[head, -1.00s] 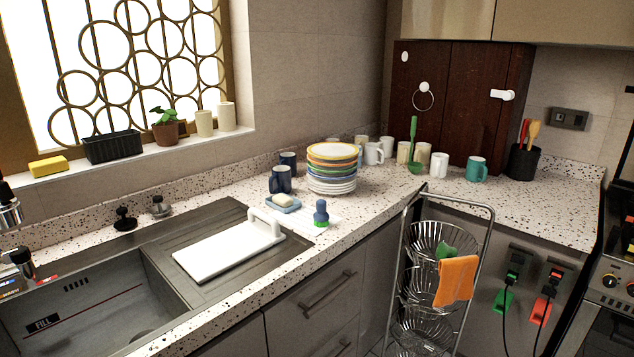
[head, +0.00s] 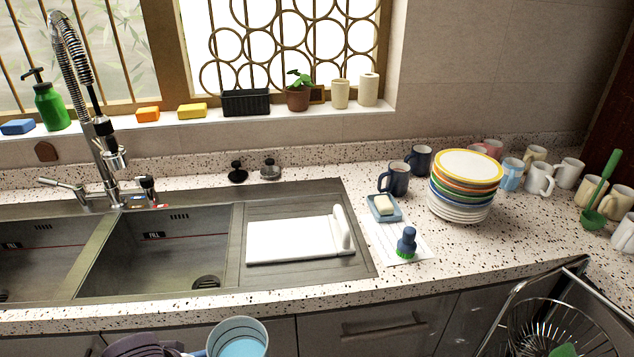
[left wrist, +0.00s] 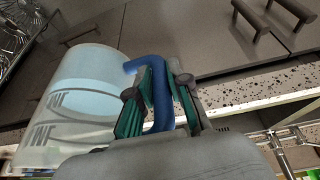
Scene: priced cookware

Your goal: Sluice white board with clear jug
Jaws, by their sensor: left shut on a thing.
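The clear jug (head: 237,329) shows at the bottom edge of the head view, in front of the counter, with pale blue liquid inside. In the left wrist view the jug (left wrist: 75,110) is see-through with markings and a blue handle (left wrist: 160,100). My left gripper (left wrist: 155,100) is shut on that handle. In the head view only part of it shows, beside the jug. My right gripper is in neither view.
The sink basin (head: 160,255) and spring faucet (head: 105,150) are left of the board. A scrub brush (head: 407,243), soap dish (head: 384,208), stacked plates (head: 465,185) and several mugs stand to the right. A wire rack (head: 535,320) stands before the counter at lower right.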

